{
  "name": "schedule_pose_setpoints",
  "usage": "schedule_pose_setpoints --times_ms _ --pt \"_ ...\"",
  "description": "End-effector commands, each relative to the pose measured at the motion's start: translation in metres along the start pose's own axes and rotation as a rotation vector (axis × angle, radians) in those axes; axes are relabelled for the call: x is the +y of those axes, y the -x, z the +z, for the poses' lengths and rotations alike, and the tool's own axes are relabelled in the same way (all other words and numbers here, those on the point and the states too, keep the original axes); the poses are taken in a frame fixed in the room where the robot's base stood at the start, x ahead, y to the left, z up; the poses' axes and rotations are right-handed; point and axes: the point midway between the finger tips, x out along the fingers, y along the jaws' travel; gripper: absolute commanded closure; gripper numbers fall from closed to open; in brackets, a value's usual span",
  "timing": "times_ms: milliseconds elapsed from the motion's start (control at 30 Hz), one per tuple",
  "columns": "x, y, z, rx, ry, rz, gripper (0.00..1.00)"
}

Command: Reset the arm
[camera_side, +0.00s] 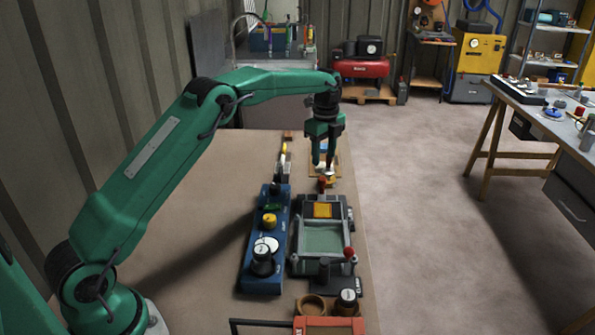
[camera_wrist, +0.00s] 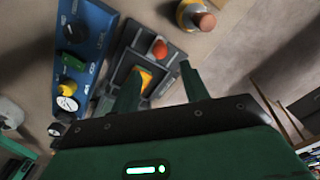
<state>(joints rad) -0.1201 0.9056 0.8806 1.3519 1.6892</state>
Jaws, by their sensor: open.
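My green arm reaches from the left over the table, and my gripper (camera_side: 323,158) hangs pointing down near the table's far end. Its two fingers also show apart in the wrist view (camera_wrist: 160,85), with nothing held between them. Just beneath it in the side view is a small yellow and white item (camera_side: 326,174), partly hidden by the fingers. A grey fixture (camera_side: 295,262) with a green panel and a yellow-orange block stands nearer the camera. Its yellow-orange block shows behind the fingers in the wrist view.
A blue control box (camera_side: 262,285) with knobs stands left of the fixture; it also shows in the wrist view (camera_wrist: 92,25). An orange-red case (camera_side: 330,327) sits at the table's near edge. The left part of the tabletop (camera_side: 200,235) is clear. A workbench (camera_side: 550,125) stands at right.

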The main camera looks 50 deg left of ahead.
Motion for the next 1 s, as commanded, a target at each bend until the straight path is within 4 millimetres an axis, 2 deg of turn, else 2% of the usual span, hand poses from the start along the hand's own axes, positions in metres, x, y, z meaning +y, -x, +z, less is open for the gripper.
schedule_pose_setpoints --times_ms 167,367,700,1000 --pt "0.004 0.011 -0.002 -0.001 0.031 -0.012 0.55" --pt "0.019 0.041 -0.009 -0.002 0.126 -0.043 0.55" --pt "0.067 0.1 -0.024 0.011 0.36 -0.116 0.55" --pt "0.119 0.139 -0.037 0.039 0.57 -0.18 0.55"
